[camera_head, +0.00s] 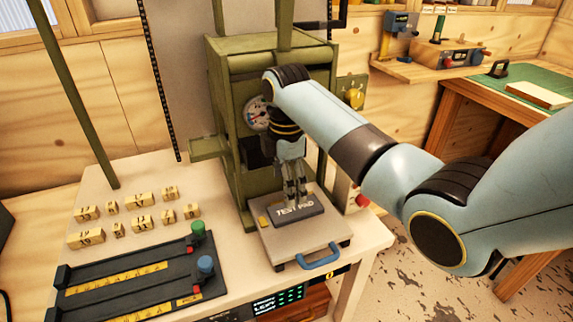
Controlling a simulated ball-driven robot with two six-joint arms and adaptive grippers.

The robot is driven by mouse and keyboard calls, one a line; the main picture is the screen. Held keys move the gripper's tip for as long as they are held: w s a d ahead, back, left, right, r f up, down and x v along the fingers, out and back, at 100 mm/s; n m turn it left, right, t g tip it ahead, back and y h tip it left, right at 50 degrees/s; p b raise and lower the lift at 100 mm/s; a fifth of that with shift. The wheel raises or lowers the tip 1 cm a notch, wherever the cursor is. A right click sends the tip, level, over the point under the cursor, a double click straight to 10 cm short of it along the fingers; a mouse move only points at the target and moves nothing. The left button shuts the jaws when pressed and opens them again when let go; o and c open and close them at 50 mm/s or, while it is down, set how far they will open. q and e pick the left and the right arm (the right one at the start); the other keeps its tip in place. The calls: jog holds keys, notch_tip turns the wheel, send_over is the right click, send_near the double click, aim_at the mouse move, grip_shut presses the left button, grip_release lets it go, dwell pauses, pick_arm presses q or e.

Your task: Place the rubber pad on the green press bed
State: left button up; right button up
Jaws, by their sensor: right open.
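The rubber pad (311,211), dark grey and marked TEST PAD in pale letters, lies flat on a grey metal plate (312,240) with a blue handle, in front of the green press. My right gripper (296,203) points down over the pad, its fingertips at the pad's upper side. It is open; I cannot tell whether the tips touch the pad. My right arm comes in from the right and hides part of the green press (225,75). The press bed is not clearly seen behind the gripper. My left gripper is not in view.
Several wooden number blocks (140,223) sit on the bench at left. A black slider panel (140,282) with green and blue knobs lies at the front left. A red button (361,200) is right of the plate. A green-topped table (520,90) stands at the right.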

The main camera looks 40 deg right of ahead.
notch_tip(320, 180, up, 5)
jog(key=shift+f, duration=0.1)
dwell(0.6)
